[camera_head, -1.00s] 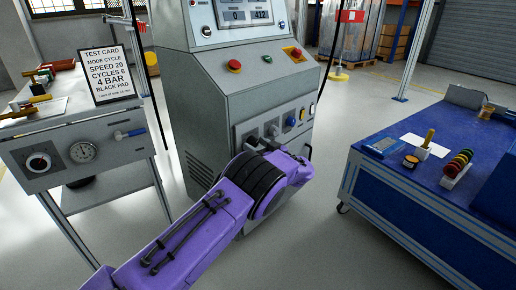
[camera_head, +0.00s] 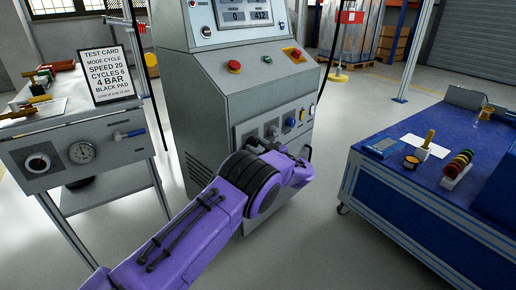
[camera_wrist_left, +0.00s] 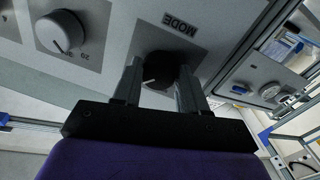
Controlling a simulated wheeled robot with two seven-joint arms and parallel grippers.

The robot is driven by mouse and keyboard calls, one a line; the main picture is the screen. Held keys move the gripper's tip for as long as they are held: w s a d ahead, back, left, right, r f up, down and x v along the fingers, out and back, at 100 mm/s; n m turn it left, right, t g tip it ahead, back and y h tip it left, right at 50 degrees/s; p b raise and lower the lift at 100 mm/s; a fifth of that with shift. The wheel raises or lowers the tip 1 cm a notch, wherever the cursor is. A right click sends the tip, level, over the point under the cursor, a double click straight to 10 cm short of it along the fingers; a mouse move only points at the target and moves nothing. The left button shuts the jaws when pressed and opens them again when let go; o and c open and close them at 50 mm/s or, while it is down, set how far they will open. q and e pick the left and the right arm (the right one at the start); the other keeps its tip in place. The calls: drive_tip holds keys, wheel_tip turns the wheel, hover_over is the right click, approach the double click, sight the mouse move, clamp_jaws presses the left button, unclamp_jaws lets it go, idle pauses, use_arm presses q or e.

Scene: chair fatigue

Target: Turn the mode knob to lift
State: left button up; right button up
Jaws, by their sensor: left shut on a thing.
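The mode knob (camera_wrist_left: 160,68) is a dark round knob on a grey plate, below the upside-down word MODE (camera_wrist_left: 181,24) in the left wrist view. A short white mark shows on its lower left side. My left gripper (camera_wrist_left: 159,84) has one finger on each side of the knob and is shut on it. The fingers hide parts of its rim and plate, and no lift label can be read. My right gripper is not in view.
A light grey knob (camera_wrist_left: 59,31) with a number scale sits beside the mode knob. Above the panel are a red button (camera_head: 234,66) and a red-and-yellow switch (camera_head: 293,54). A test card (camera_head: 106,75) stands on the left bench. A blue workbench (camera_head: 400,190) is at right.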

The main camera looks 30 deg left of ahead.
use_arm(q)
drive_tip(key=n, duration=0.2)
drive_tip(key=n+b, duration=0.1)
drive_tip(key=n, duration=0.1)
drive_tip(key=shift+f+n, duration=0.2)
drive_tip(key=shift+n, duration=0.2)
drive_tip(key=n+b, duration=0.1)
drive_tip(key=n, duration=0.2)
drive_tip(key=n+b, duration=0.1)
drive_tip(key=n, duration=0.1)
drive_tip(key=shift+w+n+g+y, duration=0.1)
drive_tip(key=shift+n+g+y, duration=0.3)
drive_tip(key=n+b, duration=0.3)
drive_tip(key=n, duration=0.4)
drive_tip(key=shift+w+g, duration=0.1)
drive_tip(key=shift+g, duration=0.3)
drive_tip(key=n+b, duration=0.2)
drive_tip(key=n, duration=0.1)
drive_tip(key=shift+r+n+g, duration=0.15)
drive_tip(key=shift+n+g, duration=0.15)
drive_tip(key=shift+r+n, duration=0.1)
drive_tip(key=shift+n, duration=0.4)
drive_tip(key=shift+r, duration=0.1)
drive_tip(key=o, duration=1.1)
drive_tip(key=shift+c, duration=0.2)
